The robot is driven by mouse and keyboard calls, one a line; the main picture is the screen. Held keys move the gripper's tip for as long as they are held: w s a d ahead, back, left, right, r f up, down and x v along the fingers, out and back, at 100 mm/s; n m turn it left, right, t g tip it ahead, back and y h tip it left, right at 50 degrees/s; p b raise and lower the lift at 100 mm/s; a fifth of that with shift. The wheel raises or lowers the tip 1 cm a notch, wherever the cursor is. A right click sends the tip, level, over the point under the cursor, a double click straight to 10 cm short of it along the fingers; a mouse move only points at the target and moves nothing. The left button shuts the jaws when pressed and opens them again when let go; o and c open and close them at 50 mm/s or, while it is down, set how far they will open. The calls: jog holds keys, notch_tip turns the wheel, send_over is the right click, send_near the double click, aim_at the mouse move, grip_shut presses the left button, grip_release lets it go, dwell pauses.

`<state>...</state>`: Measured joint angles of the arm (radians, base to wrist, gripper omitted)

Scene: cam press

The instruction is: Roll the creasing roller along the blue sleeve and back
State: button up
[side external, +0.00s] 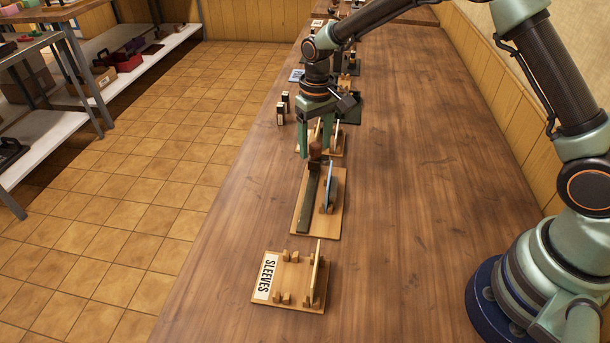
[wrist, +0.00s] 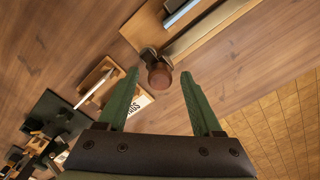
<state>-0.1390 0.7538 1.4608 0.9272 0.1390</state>
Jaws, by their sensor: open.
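The creasing roller's round brown handle (side external: 316,149) stands at the far end of a wooden board (side external: 328,226). In the wrist view the handle (wrist: 160,76) lies between the two fingertips, with a grey metal part behind it. My gripper (side external: 314,153) is open, its green fingers on either side of the handle; contact is not visible. The blue sleeve (side external: 330,190) stands on the same board, right of a long dark strip (side external: 307,202). Part of the sleeve (wrist: 180,12) shows at the wrist view's top edge. The roller's lower part is mostly hidden.
A wooden rack labelled SLEEVES (side external: 290,280) stands nearer the camera, holding an upright piece. Another wooden stand (wrist: 100,82) and dark items (wrist: 55,120) lie beyond the roller. Small dark bottles (side external: 281,112) stand near the table's left edge. The table's right side is clear.

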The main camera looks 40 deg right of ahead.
jog(key=shift+f, duration=0.55)
grip_shut()
jog(key=shift+r, duration=0.1)
dwell(1.0)
